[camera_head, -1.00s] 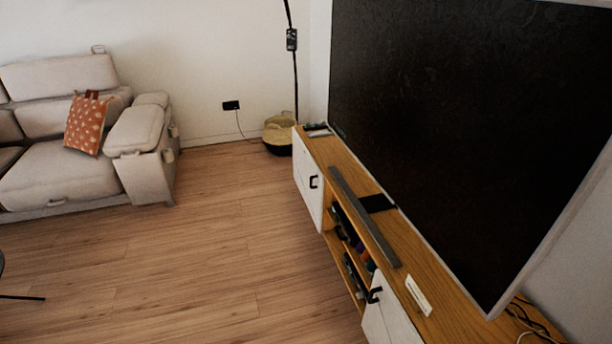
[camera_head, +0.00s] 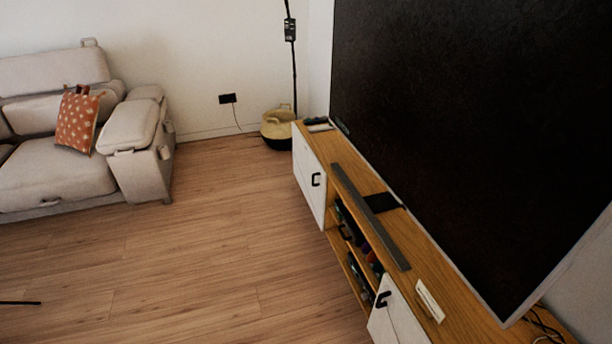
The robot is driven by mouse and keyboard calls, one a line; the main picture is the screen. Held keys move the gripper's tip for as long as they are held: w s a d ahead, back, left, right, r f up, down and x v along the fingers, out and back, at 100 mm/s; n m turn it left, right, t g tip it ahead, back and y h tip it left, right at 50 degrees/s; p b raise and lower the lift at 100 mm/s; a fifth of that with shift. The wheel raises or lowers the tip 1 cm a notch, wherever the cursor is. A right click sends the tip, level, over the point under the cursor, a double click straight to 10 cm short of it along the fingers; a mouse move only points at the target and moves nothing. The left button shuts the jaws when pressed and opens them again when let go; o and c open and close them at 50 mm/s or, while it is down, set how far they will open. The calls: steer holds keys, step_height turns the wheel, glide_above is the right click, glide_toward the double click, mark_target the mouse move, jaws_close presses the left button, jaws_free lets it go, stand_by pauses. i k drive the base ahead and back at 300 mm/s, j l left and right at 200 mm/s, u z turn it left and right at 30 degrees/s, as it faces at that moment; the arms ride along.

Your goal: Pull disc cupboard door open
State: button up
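A low wooden cupboard (camera_head: 452,305) with white doors stands along the right wall under a large television. Open shelves (camera_head: 352,243) with several dark and coloured items sit between the doors. I cannot tell which door is the disc cupboard door. My gripper is not in view.
The television (camera_head: 450,130) overhangs the cupboard top, which bears a grey soundbar (camera_head: 368,215). A light sofa (camera_head: 75,165) with an orange cushion (camera_head: 78,120) stands at left. A basket (camera_head: 278,128) stands by the far wall. The wooden floor (camera_head: 215,240) between is clear.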

mark_target(310, 174)
steer(key=i+j, duration=0.55)
steer(key=i, duration=0.15)
steer(key=i+j, duration=0.55)
steer(key=i, duration=0.15)
steer(key=i+j, duration=0.55)
steer(key=i, duration=0.15)
steer(key=i+j, duration=0.55)
steer(key=i, duration=0.2)
